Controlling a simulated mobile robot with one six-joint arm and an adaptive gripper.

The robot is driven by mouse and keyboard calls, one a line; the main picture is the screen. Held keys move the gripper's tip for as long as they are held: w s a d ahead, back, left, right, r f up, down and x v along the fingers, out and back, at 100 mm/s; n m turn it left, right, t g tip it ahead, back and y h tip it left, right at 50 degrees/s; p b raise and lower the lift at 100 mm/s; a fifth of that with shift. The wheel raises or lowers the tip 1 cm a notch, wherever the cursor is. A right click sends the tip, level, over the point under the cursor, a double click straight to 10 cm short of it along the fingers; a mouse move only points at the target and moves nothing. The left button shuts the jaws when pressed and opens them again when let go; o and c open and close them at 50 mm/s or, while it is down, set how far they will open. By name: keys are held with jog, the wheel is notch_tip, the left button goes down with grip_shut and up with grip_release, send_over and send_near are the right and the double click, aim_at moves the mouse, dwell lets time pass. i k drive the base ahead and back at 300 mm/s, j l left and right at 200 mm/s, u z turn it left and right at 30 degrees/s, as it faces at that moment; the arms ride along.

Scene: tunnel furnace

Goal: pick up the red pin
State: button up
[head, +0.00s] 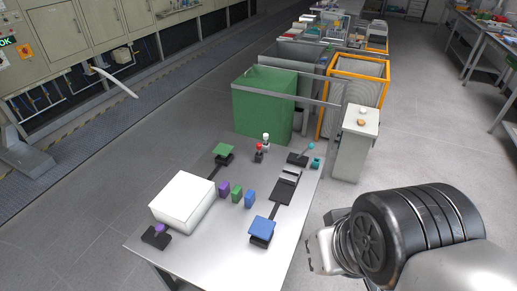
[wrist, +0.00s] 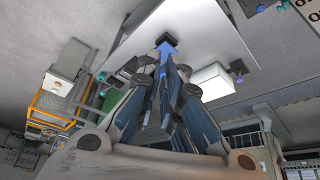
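The red pin (head: 259,147) stands upright on the table toward its far end, with a red top and a dark lower part. A similar pin with a white top (head: 266,138) stands just behind it, close beside it. My gripper (head: 311,252) is off the table's right edge, well apart from the red pin and nearer the camera. In the wrist view my gripper (wrist: 165,82) shows its fingers apart with nothing held between them. I cannot make out the red pin in the wrist view.
The metal table (head: 190,250) holds a white box (head: 182,202), a green block (head: 223,150), a blue block (head: 262,228) and several small coloured blocks. A green bin (head: 264,105) stands behind it. A grey pedestal (head: 356,145) stands at the back right. Open floor lies to the right.

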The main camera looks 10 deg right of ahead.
aim_at(258, 145)
jog(key=i+l+u, duration=0.1)
jog(key=i+l, duration=0.9)
jog(key=i+l+u, duration=0.15)
jog(key=i+l, duration=0.8)
jog(key=l, duration=0.15)
